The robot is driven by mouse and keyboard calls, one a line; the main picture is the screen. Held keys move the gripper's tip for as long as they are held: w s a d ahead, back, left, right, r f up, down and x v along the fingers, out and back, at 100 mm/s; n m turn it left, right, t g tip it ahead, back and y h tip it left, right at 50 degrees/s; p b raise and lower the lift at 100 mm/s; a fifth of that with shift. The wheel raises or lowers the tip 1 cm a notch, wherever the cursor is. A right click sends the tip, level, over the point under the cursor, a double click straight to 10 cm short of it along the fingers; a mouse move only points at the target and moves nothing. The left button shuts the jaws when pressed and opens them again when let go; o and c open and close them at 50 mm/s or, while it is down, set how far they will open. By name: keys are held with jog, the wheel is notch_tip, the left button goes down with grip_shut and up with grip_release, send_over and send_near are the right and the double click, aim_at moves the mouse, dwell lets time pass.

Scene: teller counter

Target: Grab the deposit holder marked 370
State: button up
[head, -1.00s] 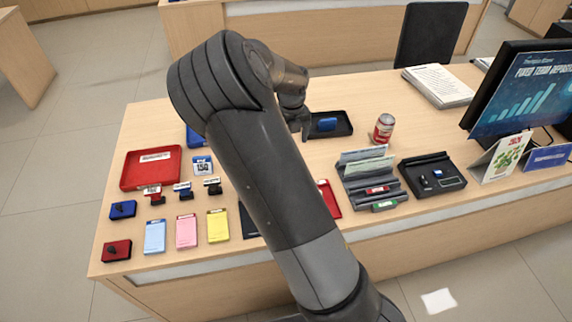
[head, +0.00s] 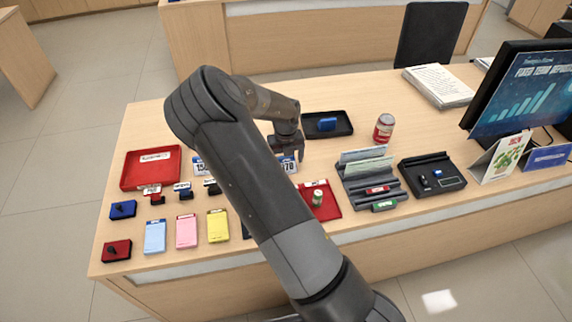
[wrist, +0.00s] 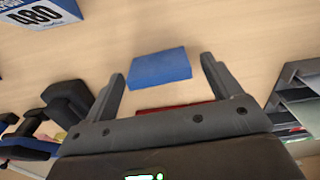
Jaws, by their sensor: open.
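In the head view a holder with a white label ending in "70" (head: 288,163) stands just below my gripper (head: 287,148), partly covered by my arm; its first digit is hard to read. Another blue holder (head: 199,164), its label partly covered, stands to the left. In the wrist view my gripper (wrist: 163,70) is open, with a plain blue block top (wrist: 160,68) between its fingers in the picture. No number shows on that top, and I cannot tell whether the fingers touch it. A blue holder marked 480 (wrist: 38,14) is at the upper left.
A red tray (head: 152,168), stamps and coloured pads fill the left. A black tray (head: 342,119) with a blue item lies behind my gripper. A smaller red tray (head: 329,210), a can (head: 383,129) and a grey slip rack (head: 368,178) are to the right.

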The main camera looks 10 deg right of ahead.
jog(key=shift+f, duration=0.4)
jog(key=shift+c, duration=0.2)
jog(key=c, duration=1)
